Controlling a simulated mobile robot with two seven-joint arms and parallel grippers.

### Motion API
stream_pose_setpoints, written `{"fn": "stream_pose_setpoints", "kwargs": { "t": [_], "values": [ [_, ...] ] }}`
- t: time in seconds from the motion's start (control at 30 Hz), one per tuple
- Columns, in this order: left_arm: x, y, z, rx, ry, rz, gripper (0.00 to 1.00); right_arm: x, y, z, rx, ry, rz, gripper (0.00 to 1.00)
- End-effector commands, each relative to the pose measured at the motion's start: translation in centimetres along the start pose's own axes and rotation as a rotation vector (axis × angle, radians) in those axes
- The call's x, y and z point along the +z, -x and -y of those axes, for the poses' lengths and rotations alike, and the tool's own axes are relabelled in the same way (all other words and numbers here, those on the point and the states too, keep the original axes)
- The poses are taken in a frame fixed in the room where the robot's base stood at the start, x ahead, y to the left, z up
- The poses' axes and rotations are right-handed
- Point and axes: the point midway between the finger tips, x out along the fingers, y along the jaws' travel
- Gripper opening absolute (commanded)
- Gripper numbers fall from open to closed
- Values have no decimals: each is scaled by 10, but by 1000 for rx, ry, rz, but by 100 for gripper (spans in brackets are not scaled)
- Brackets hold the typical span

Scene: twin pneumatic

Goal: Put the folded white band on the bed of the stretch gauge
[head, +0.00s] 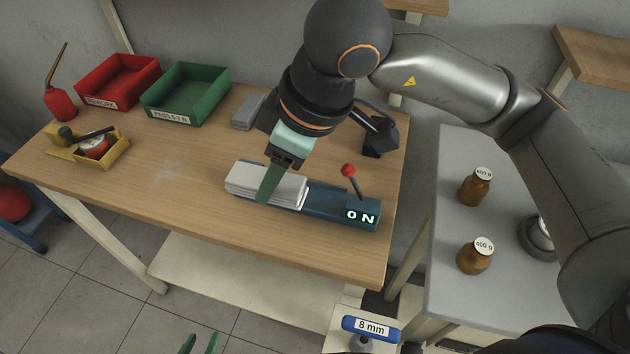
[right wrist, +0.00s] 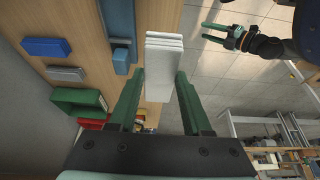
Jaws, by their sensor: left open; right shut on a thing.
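The folded white band (head: 265,184) is a layered white stack in front of the left part of the stretch gauge. The gauge (head: 330,207) is a long blue unit with a red-knobbed lever and a "0 N" display. My right gripper (head: 270,185) is shut on the band. In the right wrist view, the band (right wrist: 164,65) lies between the green fingertips, and the blue gauge (right wrist: 118,20) shows to its left, apart in the picture. I cannot tell the band's height over the bed, which it largely hides. My left gripper (head: 200,345) is open and empty, low in the head view.
Red (head: 118,80) and green (head: 185,93) trays, a red oil can (head: 60,104) and a yellow holder (head: 90,150) stand on the bench's left. A grey block (head: 247,111) lies behind the gauge. The bench's front left is clear.

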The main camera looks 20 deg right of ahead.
Motion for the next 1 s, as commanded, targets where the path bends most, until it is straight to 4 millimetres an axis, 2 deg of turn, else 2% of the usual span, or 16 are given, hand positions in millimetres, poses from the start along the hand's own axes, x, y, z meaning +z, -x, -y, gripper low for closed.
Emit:
{"fn": "stream_pose_setpoints", "kwargs": {
  "t": [0.03,0.17,0.23,0.4,0.67,0.8,1.0],
  "values": [
    [-3,3,2,-5,0,-2,50,7,-2,-13,-1,-11,4,0],
    [-4,5,5,-12,0,-5,50,24,-11,-43,0,-11,5,0],
    [-3,5,6,-13,0,-3,50,33,-26,-52,-3,-7,5,0],
    [-2,7,5,-12,1,2,50,48,-45,-71,0,-3,2,0],
    [-2,9,4,-11,1,7,50,60,-61,-86,0,-4,3,0],
    [-2,9,4,-10,1,8,50,68,-82,-84,-3,-1,2,0],
    [-2,9,4,-10,2,9,50,70,-88,-84,1,1,-1,0]
  ]
}}
